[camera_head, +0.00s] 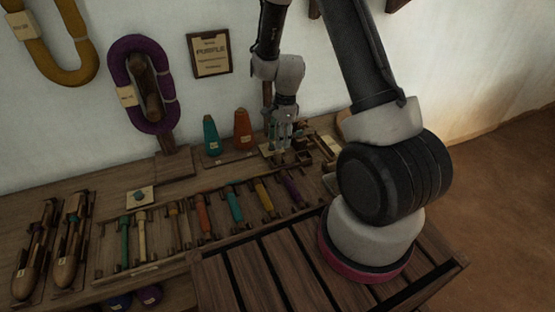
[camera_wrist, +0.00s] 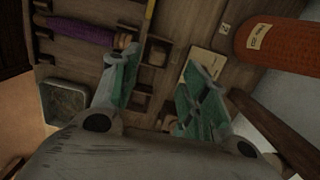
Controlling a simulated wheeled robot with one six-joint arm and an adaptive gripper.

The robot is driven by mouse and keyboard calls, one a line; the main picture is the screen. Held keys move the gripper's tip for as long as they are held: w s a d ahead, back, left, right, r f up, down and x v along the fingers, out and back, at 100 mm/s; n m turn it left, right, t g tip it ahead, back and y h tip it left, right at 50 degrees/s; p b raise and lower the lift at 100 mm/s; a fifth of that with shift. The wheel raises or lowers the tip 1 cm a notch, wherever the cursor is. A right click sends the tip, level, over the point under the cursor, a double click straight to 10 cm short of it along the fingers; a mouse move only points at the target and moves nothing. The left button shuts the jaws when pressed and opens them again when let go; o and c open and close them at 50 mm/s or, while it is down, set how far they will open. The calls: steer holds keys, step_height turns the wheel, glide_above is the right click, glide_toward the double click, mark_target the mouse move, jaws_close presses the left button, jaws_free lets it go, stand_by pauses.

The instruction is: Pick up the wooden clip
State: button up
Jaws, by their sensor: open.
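My gripper (camera_head: 284,142) is open above the back right of the wooden bench, near the orange cone. In the wrist view its two green-padded fingers (camera_wrist: 162,62) stand apart with nothing held between them. Small brown wooden pieces (camera_wrist: 157,52) lie below and between the fingers, set in a row of small holders. They also show beside the gripper in the head view (camera_head: 304,157). One of these may be the wooden clip, but they are too dark and small to tell which. The left finger hides part of the row.
An orange cone (camera_head: 243,129) and a teal cone (camera_head: 211,136) stand left of my gripper. A purple bobbin (camera_wrist: 78,30) lies at the left of the wrist view, near a grey square dish (camera_wrist: 65,101). Several coloured bobbins lie in a rack; two shuttles (camera_head: 70,252) lie far left.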

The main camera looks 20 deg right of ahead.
mark_target(278, 152)
steer(key=f, duration=0.4)
steer(key=a+f, duration=0.1)
steer(key=f, duration=0.2)
steer(key=shift+s+f, duration=0.1)
steer(key=shift+s, duration=0.05)
steer(key=c, duration=0.9)
